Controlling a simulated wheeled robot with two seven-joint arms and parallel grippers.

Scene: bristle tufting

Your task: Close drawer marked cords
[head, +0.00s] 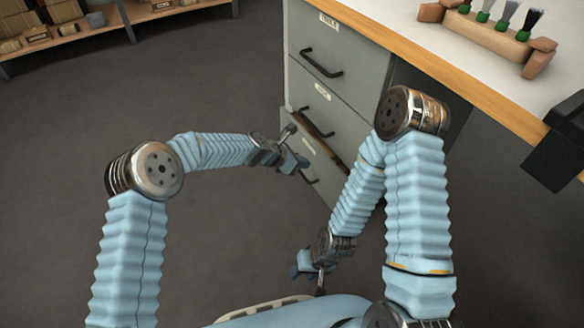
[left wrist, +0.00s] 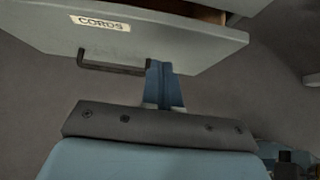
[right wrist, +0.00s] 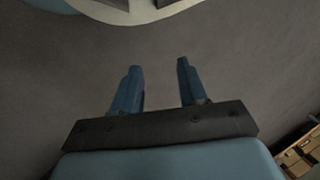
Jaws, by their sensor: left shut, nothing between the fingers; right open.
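The cords drawer is the lowest drawer (head: 325,165) of the grey cabinet. It stands partly open, with a brown inside showing behind its front. In the left wrist view its grey front (left wrist: 180,42) carries a CORDS label (left wrist: 100,23) and a dark bar handle (left wrist: 112,67). My left gripper (head: 300,163) is shut and empty, close in front of this drawer. Its fingers (left wrist: 163,75) are right of the handle at the front's lower edge; I cannot tell whether they touch. My right gripper (head: 303,268) is open and empty, low over the floor; its parted fingers show in the right wrist view (right wrist: 158,75).
The upper drawers (head: 325,50) of the cabinet look shut. A worktop (head: 450,55) with a wooden edge lies above, bearing a wooden rack (head: 485,37) of brushes. A shelf with boxes (head: 60,45) stands at the back left. The floor left of the cabinet is clear.

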